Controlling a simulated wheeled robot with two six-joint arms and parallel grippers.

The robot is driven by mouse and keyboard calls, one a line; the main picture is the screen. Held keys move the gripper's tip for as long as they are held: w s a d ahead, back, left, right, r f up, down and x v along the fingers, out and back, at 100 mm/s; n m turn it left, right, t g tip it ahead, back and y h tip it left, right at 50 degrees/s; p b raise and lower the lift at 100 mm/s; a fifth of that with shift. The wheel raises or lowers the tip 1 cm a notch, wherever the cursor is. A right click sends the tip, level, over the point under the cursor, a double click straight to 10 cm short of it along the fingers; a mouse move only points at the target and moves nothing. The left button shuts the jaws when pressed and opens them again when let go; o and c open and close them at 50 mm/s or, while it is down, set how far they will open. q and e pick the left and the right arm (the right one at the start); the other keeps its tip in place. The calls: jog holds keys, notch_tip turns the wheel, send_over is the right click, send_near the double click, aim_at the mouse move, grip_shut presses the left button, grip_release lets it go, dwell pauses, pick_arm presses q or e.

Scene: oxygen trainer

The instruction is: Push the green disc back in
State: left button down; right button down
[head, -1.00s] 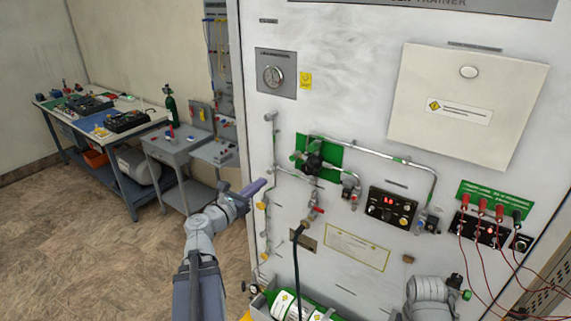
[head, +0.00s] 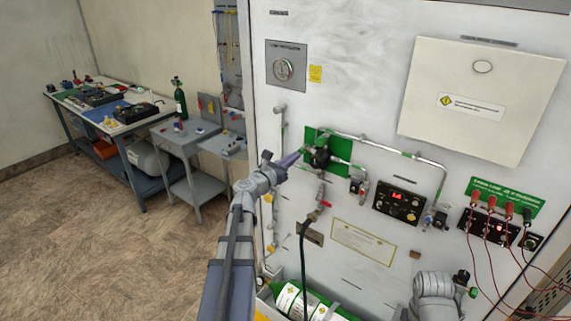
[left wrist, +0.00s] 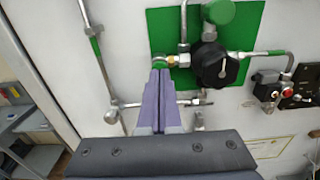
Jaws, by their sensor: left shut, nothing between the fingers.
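My left gripper (head: 294,157) is shut and empty, its purple fingers pointing at the left part of the green plate (head: 314,137) on the white panel. In the left wrist view its fingertips (left wrist: 160,72) lie just below a small green round fitting (left wrist: 159,62) beside the black regulator (left wrist: 215,65). I cannot tell whether they touch it. A larger green round piece (left wrist: 220,12) sits above the regulator. I cannot tell for sure which green piece is the disc. My right gripper is not in view; only part of my right arm shows at the lower right.
Metal pipes (head: 390,152) and valves run around the green plate. A red-handled valve (head: 325,205) with a black hose is below. Red leads (head: 490,250) hang at the right. A grey cart (head: 185,140) and workbench stand left.

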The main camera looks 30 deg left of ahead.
pick_arm(q)
jog(key=shift+w, duration=0.35)
